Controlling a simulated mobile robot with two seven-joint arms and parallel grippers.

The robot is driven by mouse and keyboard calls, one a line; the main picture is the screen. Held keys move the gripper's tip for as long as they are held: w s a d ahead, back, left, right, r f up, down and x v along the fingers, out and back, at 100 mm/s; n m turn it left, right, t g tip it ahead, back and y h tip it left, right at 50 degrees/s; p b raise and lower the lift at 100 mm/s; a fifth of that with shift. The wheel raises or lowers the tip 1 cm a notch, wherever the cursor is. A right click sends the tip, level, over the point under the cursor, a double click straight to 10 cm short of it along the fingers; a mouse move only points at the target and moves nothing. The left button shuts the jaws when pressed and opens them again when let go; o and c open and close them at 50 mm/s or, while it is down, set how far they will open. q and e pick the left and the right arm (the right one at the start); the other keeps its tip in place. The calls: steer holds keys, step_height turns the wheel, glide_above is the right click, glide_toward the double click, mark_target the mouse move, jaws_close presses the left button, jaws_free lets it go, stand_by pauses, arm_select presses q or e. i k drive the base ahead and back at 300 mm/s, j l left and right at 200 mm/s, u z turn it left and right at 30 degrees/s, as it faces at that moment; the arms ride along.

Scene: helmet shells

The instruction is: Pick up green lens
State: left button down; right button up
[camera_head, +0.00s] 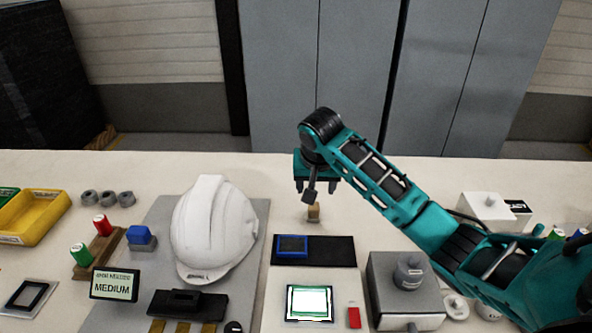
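No thing is clearly a green lens. The closest match is a bright white square panel with a thin green border (309,303), lying flat at the front middle of the table. Small green caps show at the left (80,254) and far right (556,234). My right gripper (316,189) hangs above the table behind the black tray, fingers pointing down and apart, with nothing seen between them. A small tan block (313,213) stands just below it; contact cannot be told. My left gripper is not in view.
A white helmet (212,225) stands on a grey mat (160,225). A black tray (335,252) holds a blue-framed piece (292,245). A grey box (402,305) stands front right, beside a red piece (354,316). A yellow bin (40,222) is at left. The table's back is mostly clear.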

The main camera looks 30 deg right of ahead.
mark_target(306, 301)
steer(key=k+j, duration=1.15)
steer(key=k, duration=0.15)
